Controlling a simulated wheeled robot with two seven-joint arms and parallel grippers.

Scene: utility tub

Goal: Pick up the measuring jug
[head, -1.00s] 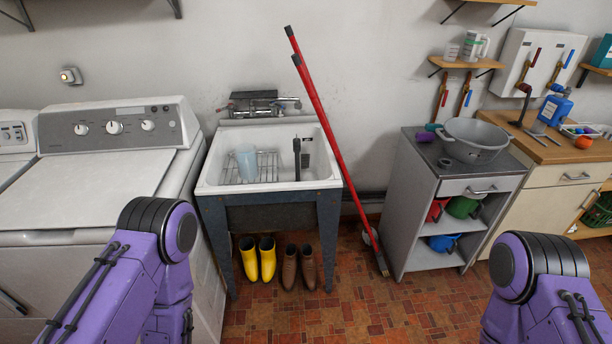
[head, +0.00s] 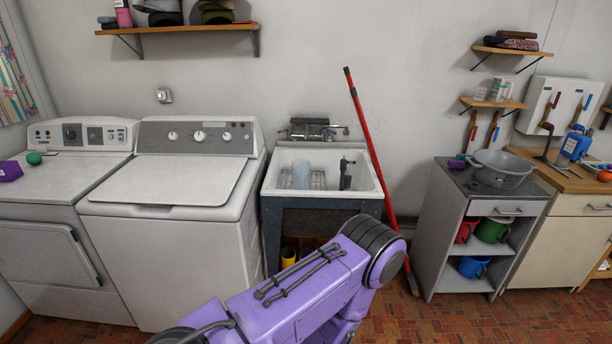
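Another candidate, a whitish jug (head: 499,89) with a handle, stands on the lower wall shelf at the right, beside a small clear cup. My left arm crosses the lower middle of the head view, in front of the tub's stand and below the tub. Neither of my grippers is in view.
A washing machine (head: 170,182) stands left of the tub. A red pole (head: 371,140) leans on the wall at the tub's right. A grey cart (head: 440,222) holds a grey basin (head: 507,170) and coloured jugs or mugs. A faucet (head: 318,130) is behind the tub.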

